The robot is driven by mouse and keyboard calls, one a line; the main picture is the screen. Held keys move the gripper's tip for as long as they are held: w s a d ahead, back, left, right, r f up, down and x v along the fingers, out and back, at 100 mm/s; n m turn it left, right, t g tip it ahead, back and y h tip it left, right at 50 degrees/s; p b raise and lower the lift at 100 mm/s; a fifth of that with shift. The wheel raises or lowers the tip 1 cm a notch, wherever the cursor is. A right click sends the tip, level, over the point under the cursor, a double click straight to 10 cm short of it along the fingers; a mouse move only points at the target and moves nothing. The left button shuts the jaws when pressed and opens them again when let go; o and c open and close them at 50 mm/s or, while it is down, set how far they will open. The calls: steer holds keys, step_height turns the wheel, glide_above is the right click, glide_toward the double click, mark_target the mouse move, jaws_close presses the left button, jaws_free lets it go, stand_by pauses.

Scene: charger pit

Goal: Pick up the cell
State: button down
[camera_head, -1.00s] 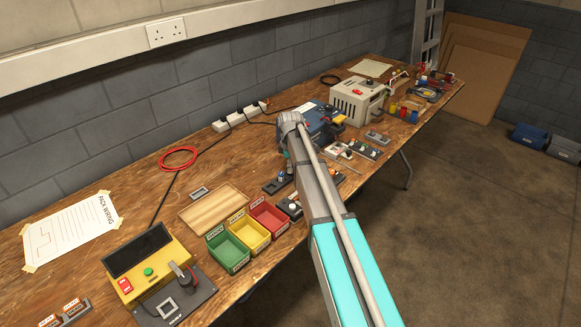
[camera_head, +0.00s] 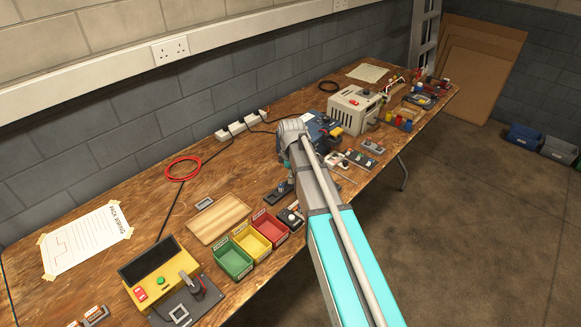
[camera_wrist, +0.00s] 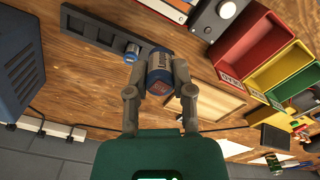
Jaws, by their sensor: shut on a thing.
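A blue and silver cell (camera_wrist: 159,64) with lettering on its side sits between the two fingers of my gripper (camera_wrist: 160,72) in the wrist view. The fingers are shut on its sides. A dark slotted rack (camera_wrist: 92,32) lies on the bench behind the cell, and a smaller blue cell (camera_wrist: 132,50) is at the rack's near end. I cannot tell how far the held cell is above the bench. In the head view the rack (camera_head: 279,193) shows beside my arm, which hides most of my gripper and the held cell.
A yellow tester (camera_head: 160,275) is at the near left. A blue unit (camera_head: 325,128) and a beige machine (camera_head: 353,107) stand farther along.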

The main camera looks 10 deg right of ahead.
steer(key=shift+s+a+r+p, duration=0.1)
steer(key=shift+s+r+p, duration=0.15)
steer(key=shift+s, duration=0.45)
steer(key=shift+s+a+r+p, duration=0.1)
steer(key=shift+s+r+p, duration=0.1)
steer(key=shift+s+r, duration=0.35)
steer(key=shift+s+a+r+p, duration=0.1)
steer(key=shift+s+r+p, duration=0.1)
steer(key=shift+s, duration=0.65)
steer(key=shift+f, duration=0.15)
steer(key=w+d+f+n+b, duration=0.3)
steer(key=d+n, duration=0.5)
steer(key=n, duration=0.3)
steer(key=shift+w+d+f+n+b, duration=0.2)
steer(key=shift+d+f+n+b, duration=0.15)
steer(key=shift+f+b, duration=0.3)
steer(key=shift+f+b, duration=0.25)
steer(key=shift+b, duration=0.1)
steer(key=shift+f+b, duration=3.65)
